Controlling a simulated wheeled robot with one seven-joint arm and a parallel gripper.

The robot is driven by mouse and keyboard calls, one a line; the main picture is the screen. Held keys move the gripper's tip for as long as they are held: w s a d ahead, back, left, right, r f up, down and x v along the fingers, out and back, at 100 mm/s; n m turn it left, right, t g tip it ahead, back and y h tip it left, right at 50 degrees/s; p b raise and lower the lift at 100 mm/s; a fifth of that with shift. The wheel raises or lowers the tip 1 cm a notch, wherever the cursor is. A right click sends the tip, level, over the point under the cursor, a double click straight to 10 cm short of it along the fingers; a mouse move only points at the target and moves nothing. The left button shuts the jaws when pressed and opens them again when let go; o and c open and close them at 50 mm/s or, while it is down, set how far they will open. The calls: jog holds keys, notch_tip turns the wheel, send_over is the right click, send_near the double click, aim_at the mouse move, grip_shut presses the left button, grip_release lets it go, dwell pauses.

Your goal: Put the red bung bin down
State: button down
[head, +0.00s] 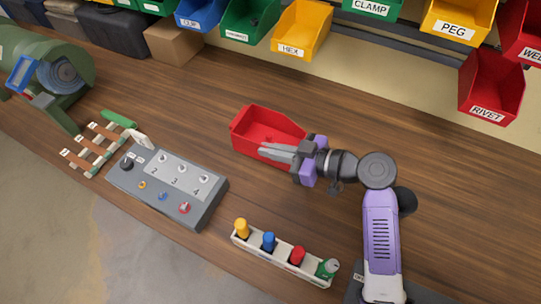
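The red bung bin (253,119) is at the middle of the head view, over the wooden bench, its open top facing up. No label on it is readable from here. My gripper (270,152) comes in from the right, and its grey fingers lie close together across the bin's near right wall. They look shut on that wall, and they hide part of it. I cannot tell whether the bin's base touches the bench or hangs slightly above it.
A grey switch box (168,186) stands left of the bin. A white rack (284,259) with coloured plugs lies in front. Labelled bins, including a red RIVET bin (490,87), hang along the back. Bare bench (390,125) shows right of the bin.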

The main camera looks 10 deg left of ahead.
jog(key=shift+f, duration=1.65)
jog(key=shift+f, duration=0.15)
jog(key=c, duration=1.6)
grip_release()
jog(key=shift+c, duration=0.2)
jog(key=shift+r, duration=0.2)
jog(key=p+v, duration=0.1)
jog(key=v, duration=0.6)
jog(key=shift+s+d+r, duration=0.1)
jog(key=shift+d, duration=0.1)
